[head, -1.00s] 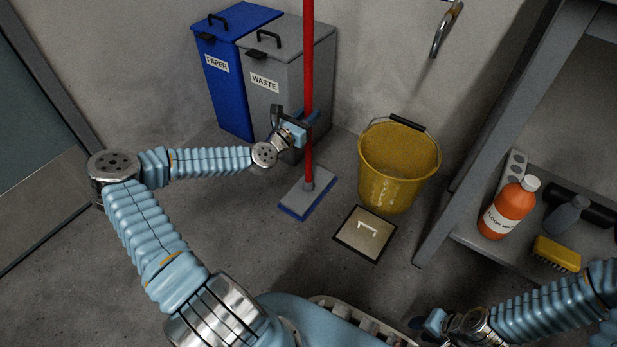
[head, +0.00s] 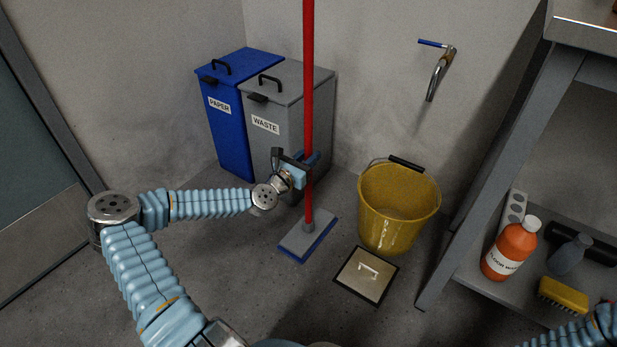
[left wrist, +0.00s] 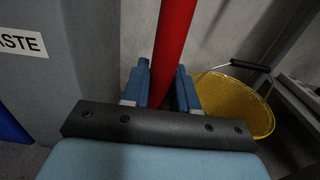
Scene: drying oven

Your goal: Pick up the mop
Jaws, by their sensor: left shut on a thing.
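The mop has a long red handle (head: 308,85) standing upright and a flat grey-blue head (head: 308,237) low at the floor. In the head view I cannot tell whether the mop head touches the floor. My left gripper (head: 308,171) is shut on the lower part of the red handle. In the left wrist view the handle (left wrist: 172,40) passes between the two blue fingers (left wrist: 163,88). The top of the handle is out of view. Only a piece of my right arm shows at the lower right; its gripper is out of frame.
A grey waste bin (head: 285,135) and a blue paper bin (head: 227,130) stand just behind the left gripper. A yellow bucket (head: 398,205) stands right of the mop, behind a framed floor plate (head: 367,275). A shelf with an orange bottle (head: 511,250) is at right. Floor at left is clear.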

